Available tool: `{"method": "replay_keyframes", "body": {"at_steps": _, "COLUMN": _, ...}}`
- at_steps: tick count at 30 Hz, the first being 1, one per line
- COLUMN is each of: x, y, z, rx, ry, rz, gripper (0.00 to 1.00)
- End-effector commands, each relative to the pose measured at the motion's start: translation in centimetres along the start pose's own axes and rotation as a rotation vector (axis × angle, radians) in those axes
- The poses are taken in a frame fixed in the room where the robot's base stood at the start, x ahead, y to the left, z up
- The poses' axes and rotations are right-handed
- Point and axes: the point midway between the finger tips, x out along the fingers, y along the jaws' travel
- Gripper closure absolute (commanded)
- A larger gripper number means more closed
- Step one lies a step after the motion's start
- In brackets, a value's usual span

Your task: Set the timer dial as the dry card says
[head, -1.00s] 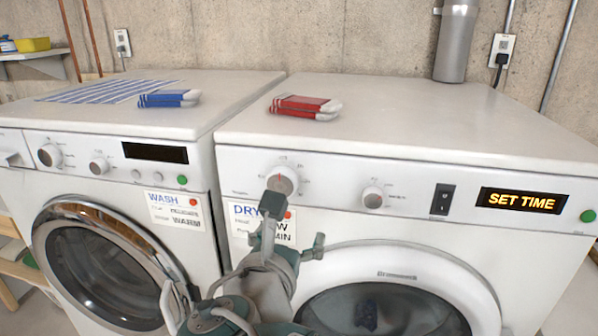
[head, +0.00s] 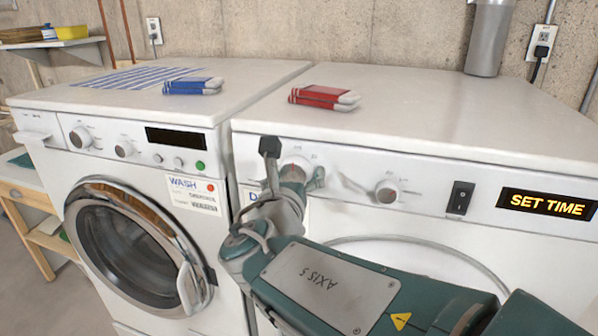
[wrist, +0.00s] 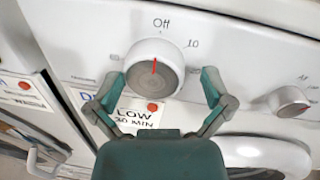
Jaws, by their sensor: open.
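The timer dial (head: 297,164) is a round white knob on the dryer's front panel, at the left. In the wrist view the dial (wrist: 154,67) has a grey face, and its red line points up, near Off; a 10 mark lies to its right. My gripper (wrist: 163,80) is open, one finger at each side of the dial; contact is unclear. In the head view my gripper (head: 294,168) covers part of the dial. The dry card (wrist: 135,113) reads LOW and a number of MIN, its first digit hard to read; my gripper covers part of it.
The dryer display (head: 546,204) reads SET TIME. A second knob (head: 387,191) and a black switch (head: 460,198) sit right of the dial. The washer (head: 40,110) stands at the left. Red folded cloth (head: 322,97) and blue folded cloth (head: 192,86) lie on top.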

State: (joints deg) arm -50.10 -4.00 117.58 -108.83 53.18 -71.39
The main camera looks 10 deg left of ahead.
Motion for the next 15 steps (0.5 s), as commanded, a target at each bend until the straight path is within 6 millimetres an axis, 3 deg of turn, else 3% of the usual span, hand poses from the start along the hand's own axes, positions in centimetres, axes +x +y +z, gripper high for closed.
{"method": "replay_keyframes", "body": {"at_steps": 9, "x": 0.70, "y": -0.54, "z": 0.04, "rx": 0.002, "ry": -0.001, "rz": -0.016, "gripper": 0.00}}
{"method": "replay_keyframes", "body": {"at_steps": 12, "x": 0.68, "y": -0.71, "z": 0.06, "rx": 0.003, "ry": -0.001, "rz": -0.016, "gripper": 0.50}}
{"method": "replay_keyframes", "body": {"at_steps": 15, "x": 0.68, "y": -0.75, "z": 0.06, "rx": 0.003, "ry": -0.001, "rz": -0.017, "gripper": 0.68}}
